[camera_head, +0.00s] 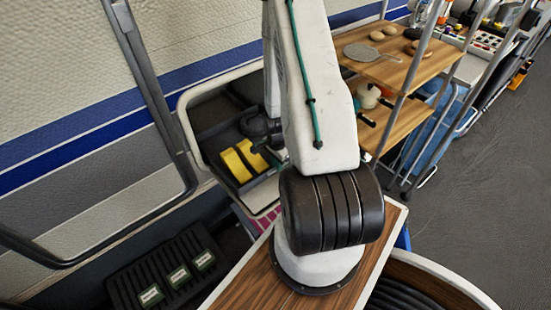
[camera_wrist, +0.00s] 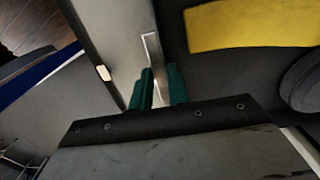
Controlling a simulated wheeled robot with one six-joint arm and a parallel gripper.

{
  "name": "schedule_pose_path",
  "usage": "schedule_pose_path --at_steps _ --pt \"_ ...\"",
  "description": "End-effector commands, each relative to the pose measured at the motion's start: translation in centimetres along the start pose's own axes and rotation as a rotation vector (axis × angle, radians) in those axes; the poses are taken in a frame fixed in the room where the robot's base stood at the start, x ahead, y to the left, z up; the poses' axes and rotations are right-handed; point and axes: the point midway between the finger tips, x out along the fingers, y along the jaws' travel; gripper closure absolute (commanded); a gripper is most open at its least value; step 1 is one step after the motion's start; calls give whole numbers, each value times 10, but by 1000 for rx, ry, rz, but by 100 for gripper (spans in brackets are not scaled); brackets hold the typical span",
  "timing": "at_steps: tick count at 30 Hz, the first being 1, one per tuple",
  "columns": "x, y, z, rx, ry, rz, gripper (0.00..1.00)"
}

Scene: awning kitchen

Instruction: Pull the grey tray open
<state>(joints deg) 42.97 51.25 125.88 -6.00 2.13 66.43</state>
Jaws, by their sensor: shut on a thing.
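The grey tray (camera_head: 217,146) sits in a light-framed cart left of my arm in the head view, with two yellow pieces (camera_head: 240,165) lying in it. In the wrist view its dark inside (camera_wrist: 225,75) lies right of my fingers, with one yellow piece (camera_wrist: 250,25) at the top. My gripper (camera_wrist: 159,88) has teal fingers on either side of a thin light metal strip, the handle (camera_wrist: 152,50), and is shut on it. In the head view my arm hides part of the tray and the handle.
A wooden shelf rack (camera_head: 385,70) with several small items stands at the upper right. A black ribbed mat (camera_head: 165,270) with several small labelled pieces lies at lower left. A dark metal frame (camera_head: 150,90) runs along the wall. Grey floor (camera_head: 475,160) is clear at right.

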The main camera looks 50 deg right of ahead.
Motion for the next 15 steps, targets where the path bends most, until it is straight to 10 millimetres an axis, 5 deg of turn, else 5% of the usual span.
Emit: schedule_pose_path --at_steps 10,12,15 --pt "2 4 -4 6 -1 2 100" --pt "2 3 -5 6 0 0 69" --pt "2 2 -4 5 0 0 64"
